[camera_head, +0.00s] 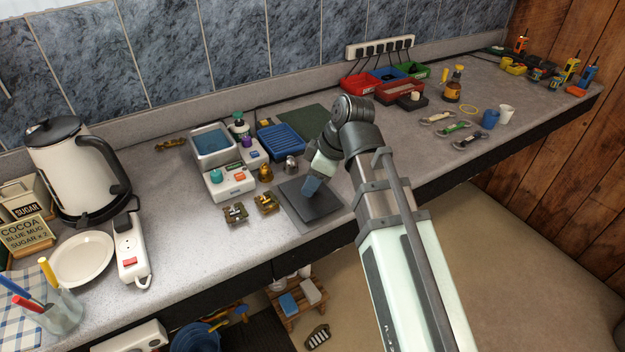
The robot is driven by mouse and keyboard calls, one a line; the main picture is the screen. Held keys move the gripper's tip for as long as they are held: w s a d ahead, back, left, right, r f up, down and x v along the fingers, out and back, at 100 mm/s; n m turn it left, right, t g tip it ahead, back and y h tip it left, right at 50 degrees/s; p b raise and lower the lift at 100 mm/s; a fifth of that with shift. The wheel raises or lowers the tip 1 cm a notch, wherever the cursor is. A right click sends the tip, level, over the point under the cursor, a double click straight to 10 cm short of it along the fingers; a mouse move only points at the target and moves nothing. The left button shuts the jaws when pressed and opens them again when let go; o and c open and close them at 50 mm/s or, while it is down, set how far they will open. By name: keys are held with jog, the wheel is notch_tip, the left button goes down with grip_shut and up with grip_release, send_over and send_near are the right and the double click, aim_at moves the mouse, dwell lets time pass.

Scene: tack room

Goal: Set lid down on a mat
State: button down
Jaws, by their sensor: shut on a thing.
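A dark grey, flat square piece (322,206), which looks like the lid, is over a slightly larger, lighter grey mat (293,217) near the counter's front edge. It looks level and resting on the mat, but I cannot tell if a thin gap is under it. My gripper (312,186) points down at its middle, shut on it from above. The fingertips are small, and the grip point is partly hidden by the gripper. A dark green mat (304,121) lies bare farther back on the counter.
Two small brass-coloured pieces (266,203) sit just left of the mat. White boxes with knobs (229,182), a steel basin (213,147) and a blue ribbed tray (282,141) stand behind. The front edge is close.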

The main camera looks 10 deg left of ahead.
jog(key=c, duration=0.8)
grip_release()
jog(key=shift+f, duration=0.1)
jog(key=v, duration=1.2)
jog(key=shift+r, duration=0.25)
